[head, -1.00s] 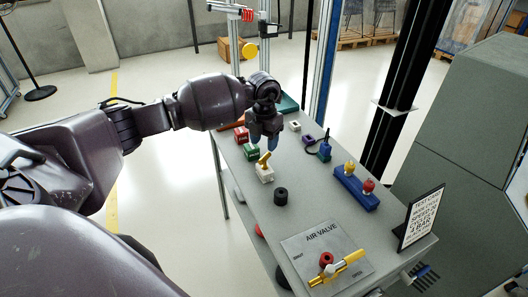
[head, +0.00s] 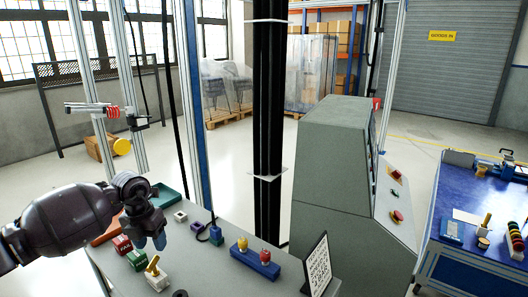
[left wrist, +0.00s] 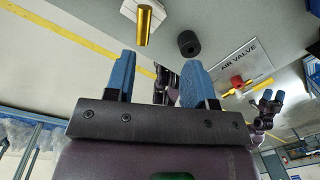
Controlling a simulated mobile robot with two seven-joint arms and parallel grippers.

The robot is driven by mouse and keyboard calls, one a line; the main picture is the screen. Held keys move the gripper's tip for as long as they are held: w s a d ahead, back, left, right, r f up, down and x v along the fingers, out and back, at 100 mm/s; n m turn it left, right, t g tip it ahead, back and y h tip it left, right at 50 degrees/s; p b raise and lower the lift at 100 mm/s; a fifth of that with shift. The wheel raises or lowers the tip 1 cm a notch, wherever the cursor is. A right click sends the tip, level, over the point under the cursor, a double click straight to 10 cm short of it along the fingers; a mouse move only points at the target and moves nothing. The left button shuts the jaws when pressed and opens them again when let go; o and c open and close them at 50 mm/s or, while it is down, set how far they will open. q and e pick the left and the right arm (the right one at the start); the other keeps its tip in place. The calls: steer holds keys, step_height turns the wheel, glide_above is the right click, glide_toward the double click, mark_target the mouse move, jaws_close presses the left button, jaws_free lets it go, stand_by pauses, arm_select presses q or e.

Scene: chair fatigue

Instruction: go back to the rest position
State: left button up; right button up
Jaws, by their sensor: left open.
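My left gripper (head: 150,242) hangs over the far left part of the grey bench (head: 210,267) in the head view, with its two blue fingers pointing down. It is open. In the left wrist view its fingers (left wrist: 160,80) stand wide apart with nothing held between them. A white block with a yellow lever (head: 156,275) is just below it in the head view, apart from the fingers. In the left wrist view, what looks like my right gripper (left wrist: 268,102) shows small at the right, its blue fingers too small to judge.
Near the left gripper are red (head: 122,244) and green (head: 137,259) blocks and a green tray (head: 166,195). A blue block with knobs (head: 254,260) and a sign (head: 317,266) stand further right. A grey cabinet (head: 330,180) and blue table (head: 478,225) are beyond.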

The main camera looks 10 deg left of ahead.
arm_select(q)
steer(key=s+d+f+t+h, duration=0.15)
steer(key=d+h, duration=0.25)
steer(key=d, duration=0.4)
steer(key=s+d+f+h, duration=0.1)
steer(key=s+d+h, duration=0.1)
steer(key=d+h, duration=0.35)
steer(key=s+d+r+n+t+h, duration=0.3)
steer(key=d+r+n+t+h, duration=0.3)
steer(key=d+t, duration=0.25)
steer(key=s+a+f+n+t+y, duration=0.2)
steer(key=s+a+f+n+y, duration=0.15)
steer(key=a+n+y, duration=0.65)
steer(key=s+a+f+n+t+y, duration=0.25)
steer(key=s+a+n+y, duration=0.2)
steer(key=n+y, duration=0.75)
steer(key=s+f+n+g+h, duration=0.2)
steer(key=s+f+n+g, duration=0.3)
steer(key=s, duration=0.6)
steer(key=s+f+n+g+h, duration=0.35)
steer(key=s+g, duration=0.35)
steer(key=s, duration=0.4)
steer(key=w+f+m+t, duration=0.1)
steer(key=w+f+t, duration=0.6)
steer(key=f, duration=0.4)
steer(key=shift+t, duration=0.65)
